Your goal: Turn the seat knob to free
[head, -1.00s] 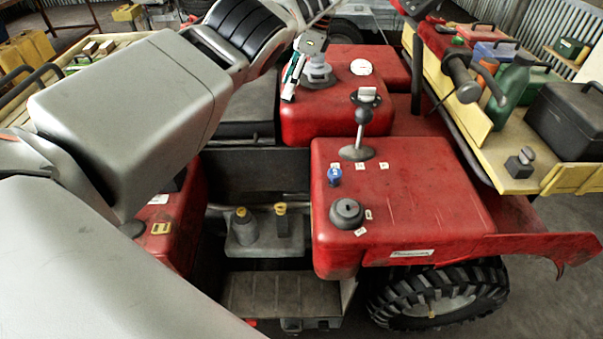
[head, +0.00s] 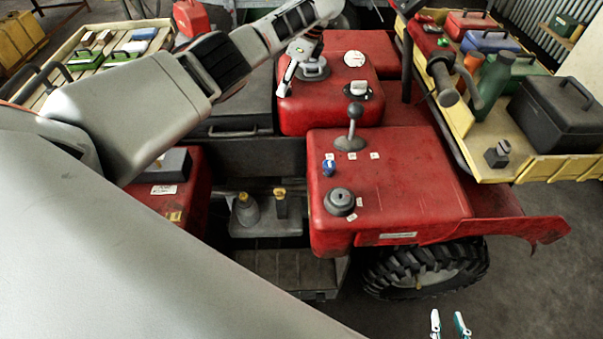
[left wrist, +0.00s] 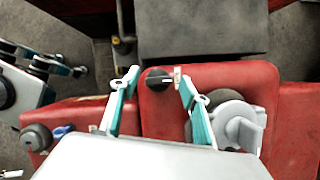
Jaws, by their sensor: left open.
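A small round black knob (left wrist: 155,84) with a white pointer line sits on the red bodywork in the left wrist view, close to the dark seat (left wrist: 203,28). A small pale label (left wrist: 177,72) is beside it on the right. My left gripper (left wrist: 156,74) is open, with one teal finger on each side of the knob; I cannot tell whether either touches it. In the head view my left gripper (head: 284,86) is over the red cover by the seat, and the knob is hidden there. My right gripper (head: 449,324) is open and empty at the bottom edge.
A grey cap (left wrist: 236,122) stands right of my left gripper's fingers. A lever (head: 354,125), a white-handled dial (head: 360,89), a blue knob (head: 328,167) and a dark round knob (head: 340,200) are on the red bodywork. A loaded rack (head: 462,112) stands at right.

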